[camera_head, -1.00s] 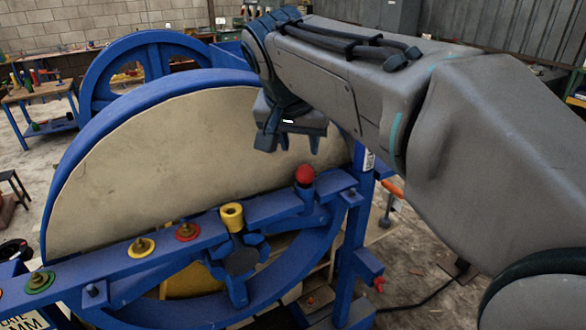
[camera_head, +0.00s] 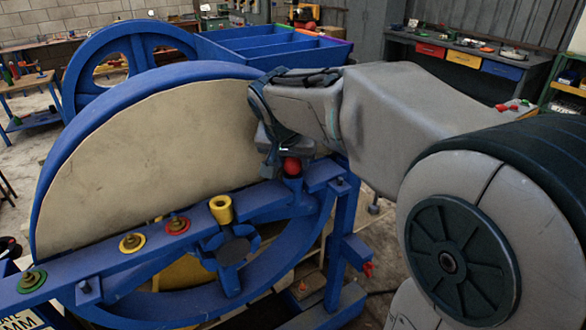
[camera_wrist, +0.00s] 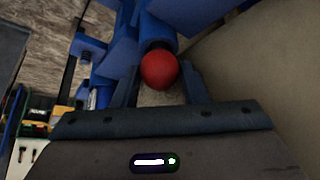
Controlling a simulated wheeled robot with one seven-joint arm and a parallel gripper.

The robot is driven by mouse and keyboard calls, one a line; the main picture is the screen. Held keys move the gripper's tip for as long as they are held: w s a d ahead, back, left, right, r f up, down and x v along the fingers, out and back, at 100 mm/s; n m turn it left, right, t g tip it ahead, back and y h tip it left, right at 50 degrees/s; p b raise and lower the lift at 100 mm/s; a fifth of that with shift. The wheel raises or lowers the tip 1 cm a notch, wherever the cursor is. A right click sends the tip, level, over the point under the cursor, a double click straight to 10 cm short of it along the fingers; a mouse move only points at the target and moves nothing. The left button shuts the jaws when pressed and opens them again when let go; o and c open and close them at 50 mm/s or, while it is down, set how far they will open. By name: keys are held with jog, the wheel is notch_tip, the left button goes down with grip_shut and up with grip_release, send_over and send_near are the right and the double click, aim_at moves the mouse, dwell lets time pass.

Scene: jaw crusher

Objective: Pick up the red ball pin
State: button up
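The red ball pin (camera_head: 292,166) stands upright in a blue socket near the right end of the blue beam. Its round red head also shows in the wrist view (camera_wrist: 159,69), between the two fingers. My gripper (camera_head: 284,166) is right above and around the ball in the head view. In the wrist view my gripper (camera_wrist: 160,82) is open, with a finger on either side of the ball and a gap visible on each side. The pin's lower part is hidden in the socket.
The blue beam (camera_head: 70,256) carries a yellow cup-shaped piece (camera_head: 221,209) and red, yellow and green ringed bolts. A large blue-rimmed flywheel (camera_head: 130,150) with a beige face stands close behind the gripper. A bench with coloured drawers (camera_head: 463,58) is at the back right.

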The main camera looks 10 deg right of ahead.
jog(key=shift+c, duration=0.2)
jog(key=c, duration=0.7)
jog(key=shift+o, duration=0.2)
jog(key=shift+r, duration=0.1)
